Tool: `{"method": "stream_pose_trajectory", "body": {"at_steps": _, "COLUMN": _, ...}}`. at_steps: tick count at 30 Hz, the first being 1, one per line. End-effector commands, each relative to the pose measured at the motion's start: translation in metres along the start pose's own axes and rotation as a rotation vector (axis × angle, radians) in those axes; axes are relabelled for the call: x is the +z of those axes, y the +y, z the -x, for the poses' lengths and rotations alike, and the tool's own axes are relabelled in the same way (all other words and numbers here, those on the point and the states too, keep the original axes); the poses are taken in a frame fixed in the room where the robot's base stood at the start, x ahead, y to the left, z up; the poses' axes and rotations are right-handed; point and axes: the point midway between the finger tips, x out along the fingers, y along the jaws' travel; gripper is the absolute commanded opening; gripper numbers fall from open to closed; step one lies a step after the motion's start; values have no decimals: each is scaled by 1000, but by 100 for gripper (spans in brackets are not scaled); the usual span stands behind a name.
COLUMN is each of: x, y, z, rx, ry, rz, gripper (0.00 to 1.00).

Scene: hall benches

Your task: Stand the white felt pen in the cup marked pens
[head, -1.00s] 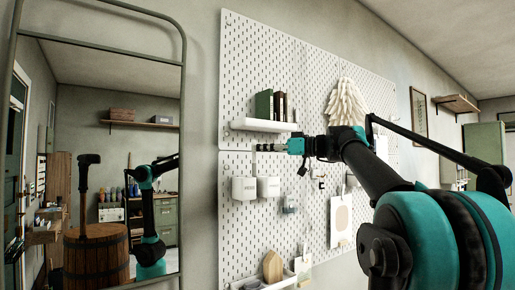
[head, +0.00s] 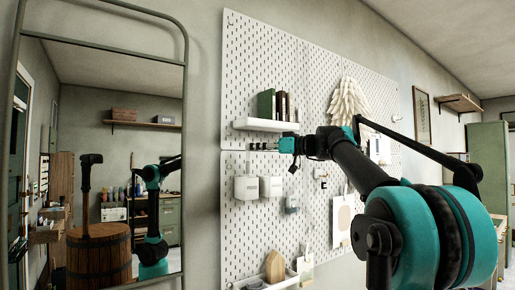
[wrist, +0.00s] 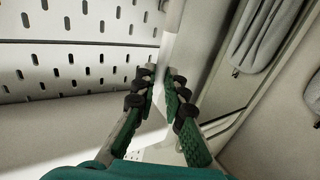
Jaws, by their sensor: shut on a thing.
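My gripper (head: 262,146) is in front of the pegboard, just above two pale cups. In the wrist view its fingers (wrist: 161,84) are closed in on a pale, narrow thing (wrist: 160,100), which looks like the white felt pen; it is hard to separate from the white behind it. In the head view the pen shows at most as a faint upright line above the left cup (head: 246,189). The right cup (head: 271,188) hangs beside it. Both cups bear small marks that I cannot read, so I cannot tell which is marked pens.
A white ledge (head: 262,125) with several books (head: 268,104) is just above my gripper. A lower tray (head: 262,284) holds a wooden piece. A feathery pale hanging (head: 349,99) is to the right. A tall mirror (head: 120,110) stands at the left.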

Motion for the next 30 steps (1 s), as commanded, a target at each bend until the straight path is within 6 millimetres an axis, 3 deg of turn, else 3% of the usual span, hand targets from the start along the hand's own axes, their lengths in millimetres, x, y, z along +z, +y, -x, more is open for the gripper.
{"method": "stream_pose_trajectory", "body": {"at_steps": 30, "x": 6, "y": 29, "z": -51, "rx": -1, "ry": 0, "rz": 0, "gripper": 0}}
